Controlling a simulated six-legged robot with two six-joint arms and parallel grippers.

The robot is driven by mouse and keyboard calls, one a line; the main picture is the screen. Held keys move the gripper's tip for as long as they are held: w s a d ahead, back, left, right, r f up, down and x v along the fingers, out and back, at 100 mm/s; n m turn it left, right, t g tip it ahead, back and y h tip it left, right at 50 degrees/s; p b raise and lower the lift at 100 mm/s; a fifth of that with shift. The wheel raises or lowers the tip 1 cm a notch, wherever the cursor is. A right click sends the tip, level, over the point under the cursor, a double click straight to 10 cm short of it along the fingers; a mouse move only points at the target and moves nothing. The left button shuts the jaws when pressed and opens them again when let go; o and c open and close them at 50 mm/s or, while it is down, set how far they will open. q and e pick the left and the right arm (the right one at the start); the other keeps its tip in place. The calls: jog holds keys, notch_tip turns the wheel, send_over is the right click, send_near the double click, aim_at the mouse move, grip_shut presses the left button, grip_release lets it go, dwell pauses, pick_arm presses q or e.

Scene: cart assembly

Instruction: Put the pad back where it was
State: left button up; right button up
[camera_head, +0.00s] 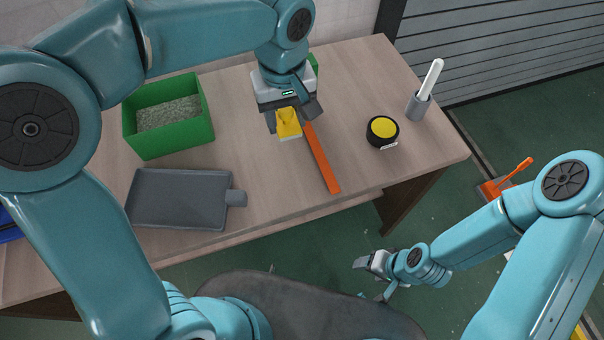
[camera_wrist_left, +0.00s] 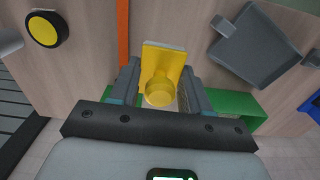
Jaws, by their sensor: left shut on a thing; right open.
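A yellow pad (camera_head: 288,124) with a rounded knob and a pale underside is held by my left gripper (camera_head: 290,116), above the table near the orange strip. In the left wrist view the yellow pad (camera_wrist_left: 165,58) sits between the two fingers of my left gripper (camera_wrist_left: 160,78), which are shut on its knob. From these views I cannot tell whether its underside touches anything. My right gripper (camera_head: 366,263) is open and empty, low in front of the table's front edge.
An orange strip (camera_head: 322,160) lies beside the pad. A black round holder with a yellow top (camera_head: 382,130) and a grey cup with a white stick (camera_head: 418,106) stand right. A green bin (camera_head: 178,141) and grey flat tray (camera_head: 180,200) are left. Bare table (camera_head: 270,195) lies between.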

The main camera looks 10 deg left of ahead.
pick_arm(q)
jog(key=shift+w+d+f, duration=0.1)
jog(key=shift+d+f, duration=0.55)
jog(key=shift+d, duration=0.05)
send_over(294, 177)
notch_tip(294, 177, down, 14)
jog(key=shift+a+f, duration=0.15)
jog(key=shift+f, duration=0.1)
notch_tip(294, 177, down, 4)
jog(key=shift+f, duration=0.1)
jog(key=shift+r, duration=0.2)
jog(key=shift+f, duration=0.1)
jog(key=shift+f+b, duration=0.15)
jog(key=shift+b, duration=0.2)
jog(key=o, duration=1)
jog(key=shift+r, duration=0.2)
